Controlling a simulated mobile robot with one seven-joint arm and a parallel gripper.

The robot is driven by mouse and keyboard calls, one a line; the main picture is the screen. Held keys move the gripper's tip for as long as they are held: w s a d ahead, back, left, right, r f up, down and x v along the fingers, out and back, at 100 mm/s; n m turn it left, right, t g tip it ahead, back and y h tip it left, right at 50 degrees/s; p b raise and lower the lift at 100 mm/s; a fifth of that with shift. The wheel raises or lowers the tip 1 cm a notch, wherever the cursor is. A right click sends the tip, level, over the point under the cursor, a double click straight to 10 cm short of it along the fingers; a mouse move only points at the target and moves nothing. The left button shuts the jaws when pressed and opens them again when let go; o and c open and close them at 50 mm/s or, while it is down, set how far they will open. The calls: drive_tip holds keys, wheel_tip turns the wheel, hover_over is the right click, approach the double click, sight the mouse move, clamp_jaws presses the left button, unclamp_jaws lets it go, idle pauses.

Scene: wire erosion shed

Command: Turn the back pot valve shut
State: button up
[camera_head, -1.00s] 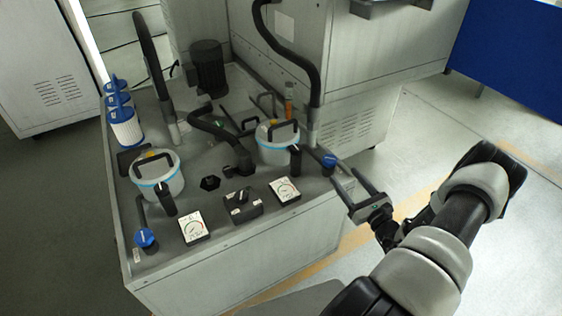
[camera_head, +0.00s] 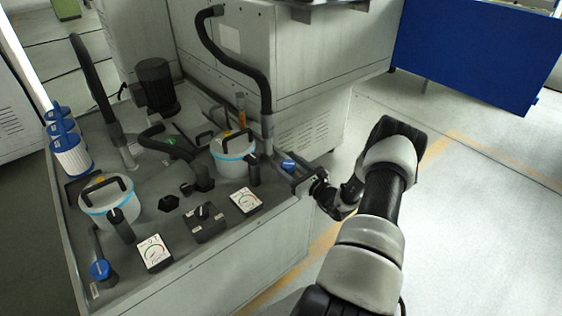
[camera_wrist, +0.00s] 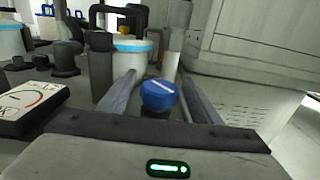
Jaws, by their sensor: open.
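The back pot valve is a blue round knob (camera_head: 287,165) with a white bar marking on top, at the right edge of the grey bench, beside the back pot (camera_head: 233,148). In the wrist view the blue knob (camera_wrist: 158,95) stands between my two fingers, close ahead of the palm. My gripper (camera_head: 285,168) is open around the knob, reaching in from the right. I see no clear contact between fingers and knob. The back pot (camera_wrist: 132,48), white with a blue band, is just beyond the knob. The fingertips are partly hidden beside the black handle and pipe.
A second pot (camera_head: 108,212) and another blue knob (camera_head: 101,270) are at the front left. Two dial gauges, one here (camera_head: 245,200), and a black switch box (camera_head: 207,222) line the bench front. A black hose (camera_head: 240,68) rises behind the back pot. Floor is clear at right.

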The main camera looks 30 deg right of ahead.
drive_tip(key=shift+w+a, duration=0.2)
drive_tip(key=shift+w, duration=1.4)
drive_tip(key=c, duration=1.1)
drive_tip(key=shift+o, duration=0.2)
drive_tip(key=shift+d+m+h, duration=0.1)
drive_tip(key=shift+m+h, duration=0.3)
drive_tip(key=shift+h, duration=0.1)
drive_tip(key=m+h+p, duration=0.2)
drive_tip(key=h, duration=0.1)
drive_tip(key=d+m+h+p, duration=0.1)
drive_tip(key=m+h+p, duration=0.1)
drive_tip(key=h, duration=0.1)
drive_tip(key=shift+s+d+g+h, duration=0.1)
drive_tip(key=shift+g+h, duration=0.2)
drive_tip(key=shift+h, duration=0.1)
drive_tip(key=shift+s+d+f+m+g+h+p, duration=0.1)
drive_tip(key=shift+d+m+g+h+p, duration=0.25)
drive_tip(key=shift+m+h, duration=0.5)
drive_tip(key=shift+s+d+r+m+g+h+p, duration=0.15)
drive_tip(key=shift+m+g+h+p, duration=0.4)
drive_tip(key=shift+h, duration=0.45)
drive_tip(key=shift+s+d+f+m+g+h+p, duration=0.1)
drive_tip(key=shift+d+f+m+g+h+p, duration=0.1)
drive_tip(key=shift+m+g+h+p, duration=0.45)
drive_tip(key=shift+h, duration=0.4)
